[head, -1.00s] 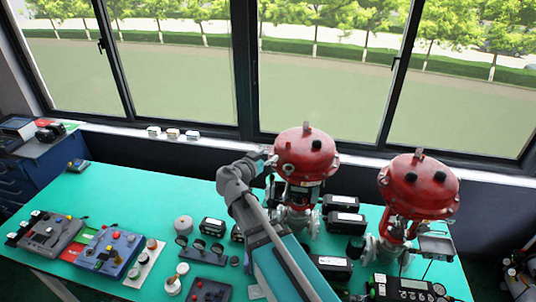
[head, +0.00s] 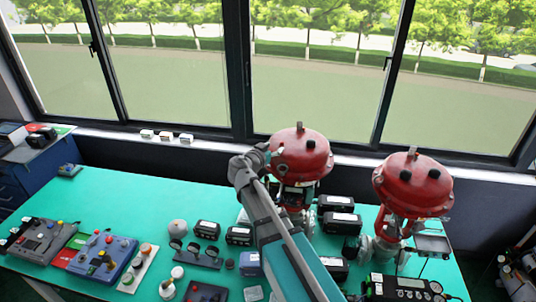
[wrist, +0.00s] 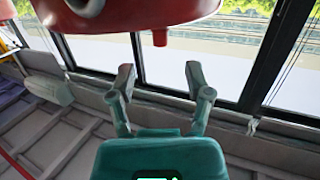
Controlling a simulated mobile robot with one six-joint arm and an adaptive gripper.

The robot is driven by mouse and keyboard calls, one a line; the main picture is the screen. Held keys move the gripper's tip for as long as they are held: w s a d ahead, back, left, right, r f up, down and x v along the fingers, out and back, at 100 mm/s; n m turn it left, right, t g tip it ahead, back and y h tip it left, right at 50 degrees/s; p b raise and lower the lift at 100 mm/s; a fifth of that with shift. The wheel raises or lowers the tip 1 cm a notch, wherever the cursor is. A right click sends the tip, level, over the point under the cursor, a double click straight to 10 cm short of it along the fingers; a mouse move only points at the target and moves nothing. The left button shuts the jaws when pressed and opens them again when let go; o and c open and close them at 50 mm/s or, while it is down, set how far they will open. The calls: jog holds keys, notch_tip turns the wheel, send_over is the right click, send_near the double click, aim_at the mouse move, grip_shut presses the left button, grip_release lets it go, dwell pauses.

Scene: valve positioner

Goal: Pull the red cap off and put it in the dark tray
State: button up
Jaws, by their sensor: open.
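A small red cap-like stub (wrist: 160,38) hangs under the rim of a red dome in the wrist view. I take it for the red cap; it is not clear in the head view. My gripper (wrist: 160,88) is open and empty, its two fingers apart. The stub appears beyond the fingertips, between them in the picture and not held. In the head view my gripper (head: 270,153) is at the left side of the left red valve dome (head: 302,152). A dark, flat tray-like thing (head: 432,245) stands by the right valve; I cannot tell if it is the tray.
A second red valve dome (head: 413,183) stands at right. The green bench (head: 120,195) carries control boxes (head: 103,258), black instruments (head: 207,229) and a black device (head: 402,288) near the front. Windows and a sill run behind. The bench's back left is mostly clear.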

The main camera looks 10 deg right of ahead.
aim_at(281, 143)
jog(key=shift+b+x, duration=0.4)
jog(key=shift+x, duration=2.65)
grip_shut()
